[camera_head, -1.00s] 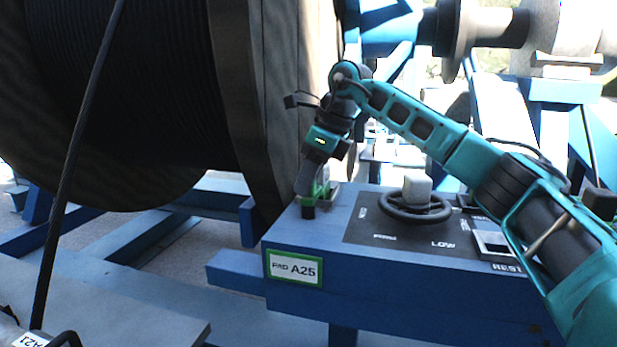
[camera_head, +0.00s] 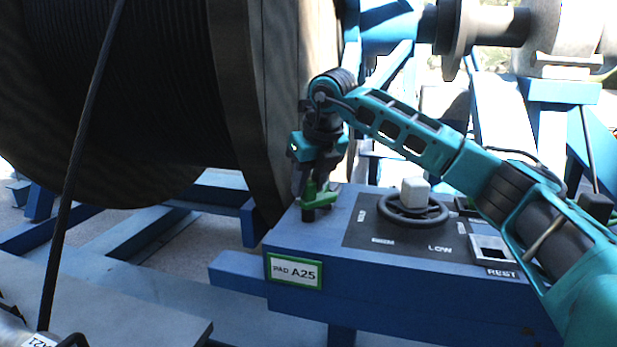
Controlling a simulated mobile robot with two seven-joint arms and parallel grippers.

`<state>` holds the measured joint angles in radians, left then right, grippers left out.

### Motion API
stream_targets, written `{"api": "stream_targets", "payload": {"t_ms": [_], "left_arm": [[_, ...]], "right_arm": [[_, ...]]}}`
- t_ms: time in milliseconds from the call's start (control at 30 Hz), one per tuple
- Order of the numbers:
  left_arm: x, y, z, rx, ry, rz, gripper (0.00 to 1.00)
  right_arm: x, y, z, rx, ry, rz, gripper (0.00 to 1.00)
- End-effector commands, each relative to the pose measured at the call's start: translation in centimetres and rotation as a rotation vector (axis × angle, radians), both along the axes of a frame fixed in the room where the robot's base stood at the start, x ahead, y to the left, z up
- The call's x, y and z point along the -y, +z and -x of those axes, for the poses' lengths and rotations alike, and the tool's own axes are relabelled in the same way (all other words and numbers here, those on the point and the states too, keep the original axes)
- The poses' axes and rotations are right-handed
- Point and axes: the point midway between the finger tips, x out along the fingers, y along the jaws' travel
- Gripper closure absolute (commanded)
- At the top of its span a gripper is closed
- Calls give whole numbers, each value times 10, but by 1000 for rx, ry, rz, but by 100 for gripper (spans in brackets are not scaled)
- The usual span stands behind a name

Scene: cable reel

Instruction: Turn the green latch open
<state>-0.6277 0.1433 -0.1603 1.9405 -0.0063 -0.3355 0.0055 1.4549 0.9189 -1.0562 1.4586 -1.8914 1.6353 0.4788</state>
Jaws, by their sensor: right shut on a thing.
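The green latch (camera_head: 321,197) sits at the left end of the blue control box (camera_head: 400,275), beside the cable reel's flange. My right gripper (camera_head: 313,186) comes down on it from above and is shut on it; the fingers hide part of the latch. The latch's bar reaches from its near left end back to the right. My left gripper is not in view.
A black handwheel (camera_head: 413,210) with a pale block (camera_head: 415,192) stands right of the latch, and a square socket marked REST (camera_head: 492,250) lies farther right. The large cable reel (camera_head: 130,100) rises close at the left. A dark cable (camera_head: 72,165) hangs in front.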

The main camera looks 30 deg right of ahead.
Motion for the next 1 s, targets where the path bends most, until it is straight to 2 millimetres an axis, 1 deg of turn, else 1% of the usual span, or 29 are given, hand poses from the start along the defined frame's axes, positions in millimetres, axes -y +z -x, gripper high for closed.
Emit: {"api": "stream_targets", "payload": {"t_ms": [600, 800, 1000], "left_arm": [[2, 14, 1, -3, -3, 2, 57], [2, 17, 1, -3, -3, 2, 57], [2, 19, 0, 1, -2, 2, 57]], "right_arm": [[-1, 2, -1, 1, -569, -1, 96], [0, 1, 0, 2, -707, -1, 96], [0, 1, 0, 2, -797, -2, 96]]}}
